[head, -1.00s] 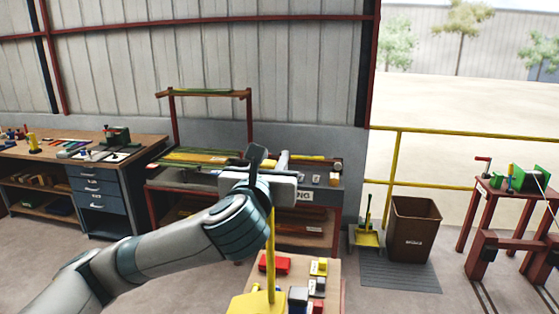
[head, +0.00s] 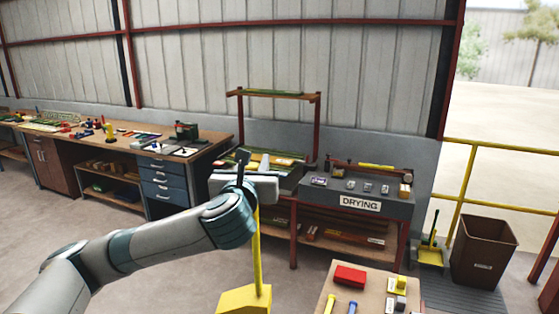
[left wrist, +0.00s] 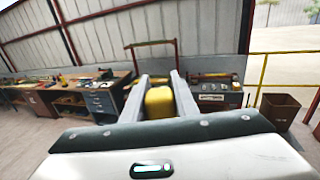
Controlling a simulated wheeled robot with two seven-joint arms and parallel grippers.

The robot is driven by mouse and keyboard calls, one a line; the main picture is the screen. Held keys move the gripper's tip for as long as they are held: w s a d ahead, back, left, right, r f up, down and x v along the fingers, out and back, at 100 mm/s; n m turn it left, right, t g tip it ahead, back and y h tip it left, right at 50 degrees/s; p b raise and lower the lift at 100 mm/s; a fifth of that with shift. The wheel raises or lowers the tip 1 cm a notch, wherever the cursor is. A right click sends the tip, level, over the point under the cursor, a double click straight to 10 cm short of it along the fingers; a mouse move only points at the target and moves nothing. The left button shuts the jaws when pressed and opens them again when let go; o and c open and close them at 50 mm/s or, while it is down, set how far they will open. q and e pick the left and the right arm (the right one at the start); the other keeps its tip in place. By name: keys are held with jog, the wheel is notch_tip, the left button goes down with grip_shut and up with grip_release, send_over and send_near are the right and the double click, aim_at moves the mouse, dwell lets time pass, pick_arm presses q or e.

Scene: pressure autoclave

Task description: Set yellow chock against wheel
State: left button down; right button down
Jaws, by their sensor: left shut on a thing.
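The yellow chock (head: 245,299) hangs at the lower end of a long upright yellow handle (head: 257,255). My left gripper (head: 244,172) is shut on the top of that handle, which it partly hides. In the left wrist view, the yellow handle top (left wrist: 159,102) sits between the two grey fingers. The chock is in the air or near the floor; I cannot tell which. No wheel shows clearly in these views. My right gripper is not in view.
A small table (head: 376,300) with a red box (head: 350,275) stands close at the right of the chock. Behind are the drying bench (head: 358,203) and a long workbench (head: 205,142). A brown bin (head: 484,252) and yellow railing (head: 465,185) are at right. Floor at left is clear.

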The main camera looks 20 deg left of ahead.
pick_arm(q)
jog(key=s+f+m+h, duration=0.15)
jog(key=s+f, duration=0.25)
jog(key=f, duration=0.5)
jog(key=s+f+m+h, duration=0.15)
jog(key=s+f, duration=0.25)
jog(key=f, duration=0.5)
jog(key=s+d+f+h+b, duration=0.1)
jog(key=s+d+f+b, duration=0.1)
jog(key=d+f, duration=0.3)
jog(key=s+d+f+h+b, duration=0.1)
jog(key=s+d+f+b, duration=0.1)
jog(key=d+f+b, duration=0.3)
notch_tip(320, 180, down, 2)
jog(key=shift+s+d+f+t, duration=0.25)
jog(key=shift+d+t, duration=0.15)
jog(key=shift+d, duration=0.2)
